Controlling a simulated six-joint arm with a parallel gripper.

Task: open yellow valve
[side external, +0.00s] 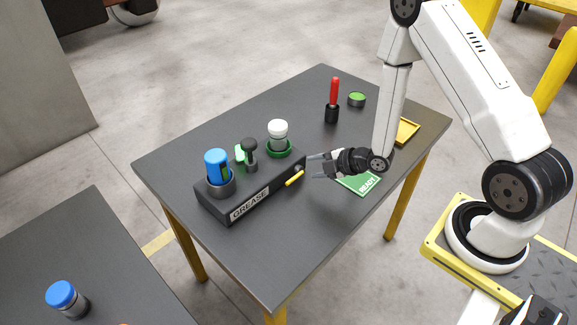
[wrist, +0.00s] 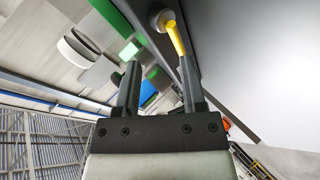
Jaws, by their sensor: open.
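In the wrist view the yellow lever (wrist: 176,38) hangs from a grey pivot. Its lower end lies close to the tip of the right finger of my gripper (wrist: 160,66). I cannot tell whether they touch.
The block carries a blue-capped canister (side external: 216,164), a dark knob (side external: 249,153) and a white-capped one in a green ring (side external: 278,133). A green READY mat (side external: 361,183), red-handled tool (side external: 334,94), green-topped puck (side external: 357,99) and yellow tray (side external: 408,129) are nearby. The table's front is clear.

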